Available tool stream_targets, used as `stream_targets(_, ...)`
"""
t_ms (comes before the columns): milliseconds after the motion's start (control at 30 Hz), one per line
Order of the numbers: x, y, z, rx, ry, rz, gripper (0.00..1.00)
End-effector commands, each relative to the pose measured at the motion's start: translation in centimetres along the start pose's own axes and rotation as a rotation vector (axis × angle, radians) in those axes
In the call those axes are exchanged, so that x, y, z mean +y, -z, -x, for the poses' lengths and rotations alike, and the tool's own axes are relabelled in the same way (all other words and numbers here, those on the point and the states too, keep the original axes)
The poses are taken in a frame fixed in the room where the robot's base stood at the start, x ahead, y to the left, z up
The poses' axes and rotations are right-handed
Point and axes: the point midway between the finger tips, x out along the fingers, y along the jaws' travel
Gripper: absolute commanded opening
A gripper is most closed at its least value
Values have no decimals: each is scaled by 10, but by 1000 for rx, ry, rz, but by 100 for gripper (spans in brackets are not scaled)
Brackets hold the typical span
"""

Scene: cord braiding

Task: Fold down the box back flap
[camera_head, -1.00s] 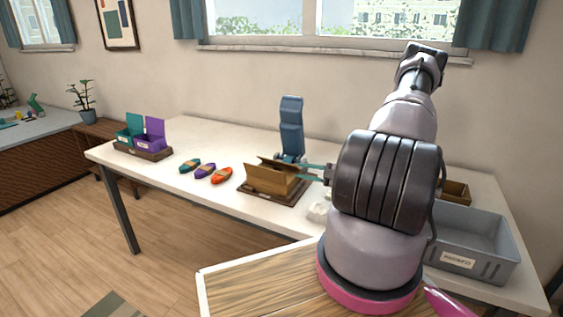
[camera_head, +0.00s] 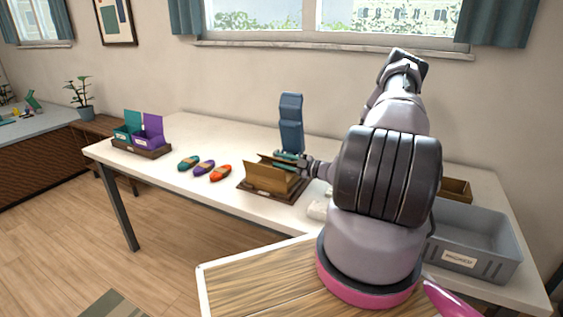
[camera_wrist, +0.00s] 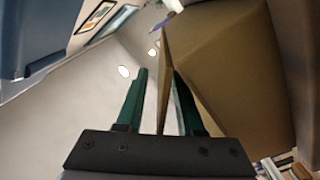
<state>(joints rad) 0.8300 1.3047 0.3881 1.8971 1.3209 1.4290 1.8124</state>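The brown cardboard box (camera_head: 268,178) stands on a dark base (camera_head: 243,185) on the white table, with its front panel raised. Its back flap (camera_head: 288,164) is partly hidden by my gripper in the head view. My gripper (camera_head: 278,156) is at the back of the box, coming in from the right. In the wrist view, the two green fingers of my gripper (camera_wrist: 160,85) are apart. A thin brown panel (camera_wrist: 164,70), apparently the back flap, stands between them; I cannot tell whether either finger touches it.
A tall blue-grey stand (camera_head: 291,120) rises just behind the box, close to my gripper. Three coloured bundles (camera_head: 204,167) lie left of the box. Teal and purple boxes (camera_head: 146,134) stand at the far left. A grey bin (camera_head: 470,240) is at the right.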

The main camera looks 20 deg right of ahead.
Motion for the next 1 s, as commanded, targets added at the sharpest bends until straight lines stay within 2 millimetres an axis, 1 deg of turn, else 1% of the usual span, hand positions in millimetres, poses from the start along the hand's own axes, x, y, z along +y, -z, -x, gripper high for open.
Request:
stream_targets(233,0,0,-1,0,0,0,36)
stream_targets(267,0,0,-1,0,0,0,25)
stream_targets(300,0,0,-1,0,0,0,9)
stream_targets(333,0,0,-1,0,0,0,0)
stream_targets(567,-1,0,-1,0,0,9,0)
stream_targets(833,-10,-1,-1,0,2,200,0)
stream_targets(1000,-12,-2,0,-1,0,254,0)
